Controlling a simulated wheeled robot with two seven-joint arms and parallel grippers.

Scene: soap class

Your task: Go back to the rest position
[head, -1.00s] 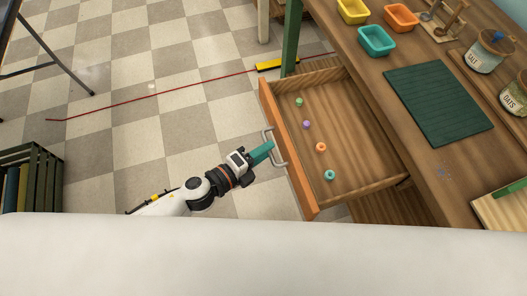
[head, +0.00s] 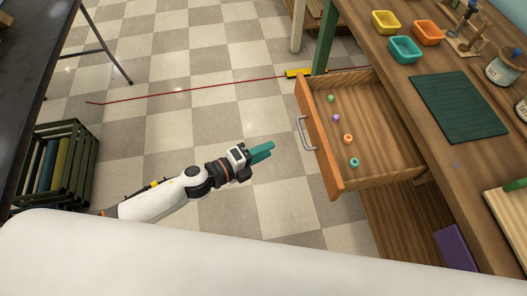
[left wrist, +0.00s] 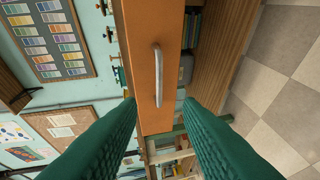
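My left gripper (head: 262,152) is in the middle of the head view, over the checkered floor and left of the open drawer (head: 333,192). Its teal fingers are apart and empty in the left wrist view (left wrist: 160,115). The drawer's metal handle (head: 304,133) is clear of the fingers, with a gap between them. The handle also shows ahead of the fingers in the left wrist view (left wrist: 158,75). My right gripper is not in either view.
The drawer juts from the wooden workbench (head: 400,85) and holds several small coloured pieces. A dark green crate (head: 82,185) with books stands at the left. A red cord (head: 190,92) lies across the floor. Open floor surrounds my left gripper.

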